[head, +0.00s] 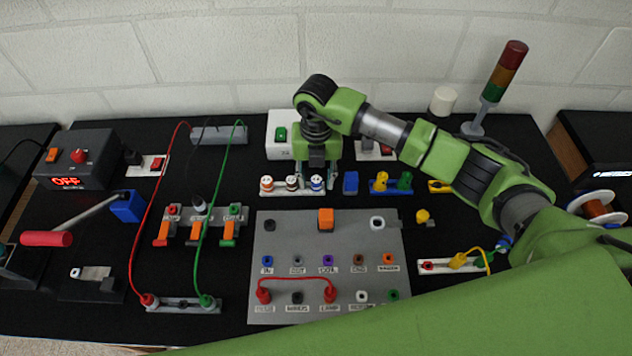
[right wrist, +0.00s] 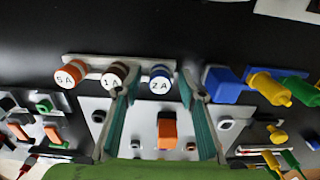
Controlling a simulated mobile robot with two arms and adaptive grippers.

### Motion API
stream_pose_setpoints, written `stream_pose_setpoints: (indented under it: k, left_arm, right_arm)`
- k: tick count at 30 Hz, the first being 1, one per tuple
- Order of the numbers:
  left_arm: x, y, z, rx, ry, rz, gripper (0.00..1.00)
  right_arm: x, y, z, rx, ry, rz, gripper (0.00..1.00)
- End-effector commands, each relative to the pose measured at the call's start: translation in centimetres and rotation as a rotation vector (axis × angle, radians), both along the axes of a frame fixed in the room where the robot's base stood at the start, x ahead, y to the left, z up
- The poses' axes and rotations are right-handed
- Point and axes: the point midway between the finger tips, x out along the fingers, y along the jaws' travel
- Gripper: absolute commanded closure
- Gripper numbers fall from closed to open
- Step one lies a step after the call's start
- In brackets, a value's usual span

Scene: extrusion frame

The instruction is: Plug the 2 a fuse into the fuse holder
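The 2 A fuse (right wrist: 161,78) has a white cap with a blue band and stands in a pale rack (head: 279,192), at the right end of a row of fuses. It also shows in the head view (head: 316,182). The 5 A fuse (right wrist: 69,75) and 1 A fuse (right wrist: 114,76) stand to its left. My right gripper (head: 316,172) is open, its fingers (right wrist: 157,84) on either side of the 2 A fuse, with visible gaps. I cannot tell for certain which fitting is the fuse holder. My left gripper is not in view.
A grey panel (head: 263,305) with sockets and a red lead lies in front of the rack. A blue block (head: 350,183) and yellow and green plugs (head: 381,181) stand just right of it. A signal tower (head: 497,85) stands at the back right.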

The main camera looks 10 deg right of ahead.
Motion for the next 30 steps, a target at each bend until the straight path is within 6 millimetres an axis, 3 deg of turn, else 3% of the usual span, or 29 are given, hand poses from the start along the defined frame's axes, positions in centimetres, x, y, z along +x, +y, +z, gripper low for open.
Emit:
stream_pose_setpoints:
  k: [28,29,30]
  left_arm:
    - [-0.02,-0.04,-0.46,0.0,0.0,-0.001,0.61]
    - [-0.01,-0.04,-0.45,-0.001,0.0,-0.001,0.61]
    - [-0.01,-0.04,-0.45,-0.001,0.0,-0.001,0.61]
  right_arm:
    - [0.01,-0.01,0.01,0.0,0.0,0.0,0.63]
    - [0.01,-0.01,0.01,0.0,0.0,0.0,0.66]
    - [0.01,-0.01,0.0,0.0,0.0,0.0,0.76]
